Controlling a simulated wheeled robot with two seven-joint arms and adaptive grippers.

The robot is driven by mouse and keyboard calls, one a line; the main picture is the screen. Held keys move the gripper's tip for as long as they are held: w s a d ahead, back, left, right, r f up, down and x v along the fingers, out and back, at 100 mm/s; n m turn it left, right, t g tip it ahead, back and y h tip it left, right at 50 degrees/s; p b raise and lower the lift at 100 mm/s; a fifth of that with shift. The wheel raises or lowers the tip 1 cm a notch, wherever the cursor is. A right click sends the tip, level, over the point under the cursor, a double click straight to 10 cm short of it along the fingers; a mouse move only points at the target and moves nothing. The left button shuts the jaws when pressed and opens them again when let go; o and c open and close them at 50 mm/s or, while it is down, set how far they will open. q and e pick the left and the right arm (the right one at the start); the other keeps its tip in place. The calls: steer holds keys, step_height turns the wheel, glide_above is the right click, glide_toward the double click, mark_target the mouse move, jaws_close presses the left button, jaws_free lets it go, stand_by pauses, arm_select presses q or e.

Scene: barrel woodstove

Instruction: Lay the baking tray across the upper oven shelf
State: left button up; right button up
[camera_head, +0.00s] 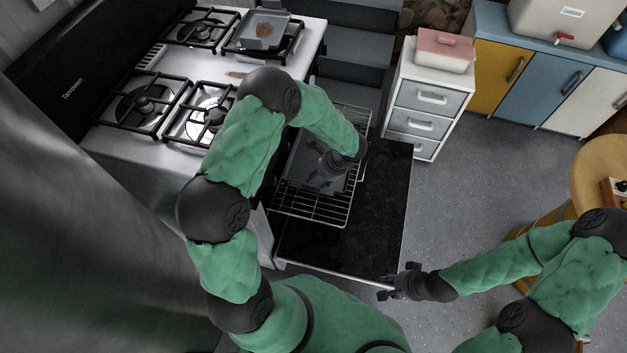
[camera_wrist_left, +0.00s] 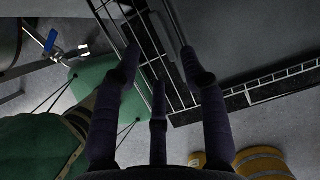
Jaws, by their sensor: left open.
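A grey baking tray (camera_head: 303,160) lies on the pulled-out wire oven shelf (camera_head: 312,213), partly hidden by my left arm. My left gripper (camera_head: 329,178) is over the tray, with its fingers apart and nothing held. In the left wrist view its open fingers (camera_wrist_left: 160,75) point toward the shelf wires (camera_wrist_left: 262,82) and a flat grey surface, probably the tray (camera_wrist_left: 250,35). I cannot tell whether the fingers touch it. My right gripper (camera_head: 392,285) is open and empty by the front edge of the lowered oven door (camera_head: 375,225).
The stovetop (camera_head: 160,165) has several burners, with a pan holding brown food (camera_head: 262,32) at the back. A white drawer unit (camera_head: 425,100) with a pink-lidded box (camera_head: 444,50) stands beyond the door. A round wooden table (camera_head: 592,165) is at right; the floor between is clear.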

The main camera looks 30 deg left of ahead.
arm_select(q)
steer(key=s+d+f+n+h, duration=0.4)
steer(key=s+d+n, duration=0.3)
steer(key=s+n, duration=0.1)
steer(key=s+d+f+n+t+h, duration=0.1)
steer(key=s+d+f+n+h, duration=0.2)
steer(key=s+d+n, duration=0.5)
steer(key=shift+s+f+n+h+p, duration=0.35)
steer(key=shift+s+n+h+p, duration=0.1)
steer(key=shift+s+n+h, duration=0.35)
steer(key=shift+d, duration=0.1)
